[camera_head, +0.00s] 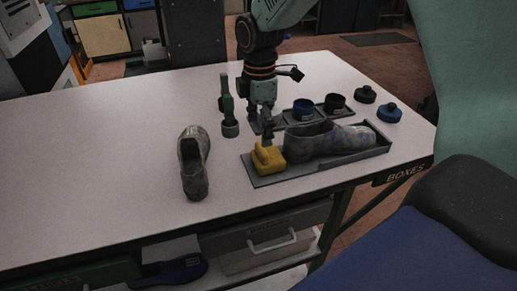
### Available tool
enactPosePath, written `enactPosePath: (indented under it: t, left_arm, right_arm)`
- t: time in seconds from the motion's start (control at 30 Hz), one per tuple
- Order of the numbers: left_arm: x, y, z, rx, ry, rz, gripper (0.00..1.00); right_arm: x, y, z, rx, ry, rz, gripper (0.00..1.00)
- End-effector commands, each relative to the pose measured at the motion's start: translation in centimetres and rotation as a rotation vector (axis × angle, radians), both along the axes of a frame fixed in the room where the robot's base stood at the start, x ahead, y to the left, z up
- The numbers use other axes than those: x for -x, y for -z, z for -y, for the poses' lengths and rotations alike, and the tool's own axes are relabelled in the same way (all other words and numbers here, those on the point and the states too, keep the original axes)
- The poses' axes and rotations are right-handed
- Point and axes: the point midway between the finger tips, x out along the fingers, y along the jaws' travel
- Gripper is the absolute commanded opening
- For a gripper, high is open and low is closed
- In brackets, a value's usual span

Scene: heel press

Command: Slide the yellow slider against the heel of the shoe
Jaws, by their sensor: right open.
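The yellow slider (268,158) sits at the left end of a grey tray-like base (290,176) on the table. A grey shoe (318,142) lies lengthwise in that base, its heel end toward the slider and its toe to the right. Slider and heel look very close, but I cannot tell whether they touch. My right gripper (266,133) points down just above and behind the slider. It is open and holds nothing; I cannot tell whether a finger touches the slider. My left gripper is out of view.
A second shoe (194,163) stands left on the white table (105,155). Dark jars (303,109) and lids (389,113) lie at the back right. The table's left side is clear.

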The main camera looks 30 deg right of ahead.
Motion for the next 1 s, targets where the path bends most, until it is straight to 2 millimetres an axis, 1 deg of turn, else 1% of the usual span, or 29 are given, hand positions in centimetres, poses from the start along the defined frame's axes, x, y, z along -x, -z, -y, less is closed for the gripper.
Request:
enactPosePath:
  t: [0.03,0.2,0.4,0.57,0.8,0.87,1.0]
  left_arm:
    - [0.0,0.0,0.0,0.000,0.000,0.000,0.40]
    - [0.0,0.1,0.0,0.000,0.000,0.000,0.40]
    - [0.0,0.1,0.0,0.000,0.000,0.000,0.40]
    - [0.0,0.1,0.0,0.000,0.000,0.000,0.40]
    - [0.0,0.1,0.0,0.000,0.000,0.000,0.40]
    - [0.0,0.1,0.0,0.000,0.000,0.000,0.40]
    - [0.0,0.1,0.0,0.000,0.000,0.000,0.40]
  right_arm:
    - [0.1,0.9,0.0,0.000,0.000,-0.004,0.85]
    - [0.2,3.6,-0.1,0.000,0.000,-0.005,0.85]
    - [0.3,6.1,-0.2,0.000,0.000,-0.003,0.85]
    - [0.3,6.9,-0.2,0.001,0.000,-0.001,0.85]
    - [0.3,6.9,-0.2,0.001,0.000,-0.001,0.85]
    - [0.3,6.9,-0.2,0.000,0.000,-0.001,0.81]
    - [0.3,6.9,-0.2,0.000,0.000,-0.001,0.69]
